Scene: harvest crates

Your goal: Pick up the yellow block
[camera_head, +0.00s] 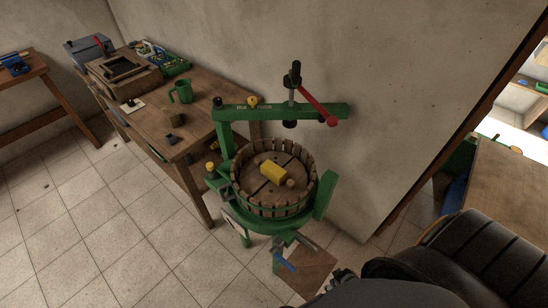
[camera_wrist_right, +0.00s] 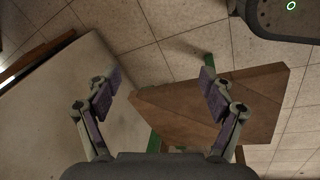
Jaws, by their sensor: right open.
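The yellow block (camera_head: 273,170) lies on the round wooden lid inside the slatted basket (camera_head: 250,198) of a green press. A small wooden piece (camera_head: 290,183) sits beside it. My right gripper (camera_wrist_right: 158,85) is open, with nothing between its fingers, in the right wrist view. The yellow block does not show in that view. In the head view, my dark arm fills the lower right, and the fingers cannot be made out clearly. My left gripper is not in view.
The press's green crossbeam (camera_head: 270,112) and red handle (camera_head: 318,105) stand above the basket. A wooden bench (camera_head: 205,98) with a green mug (camera_head: 181,92) is to the left. A wooden board (camera_head: 308,268) is in front of the press. Tiled floor is open at left.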

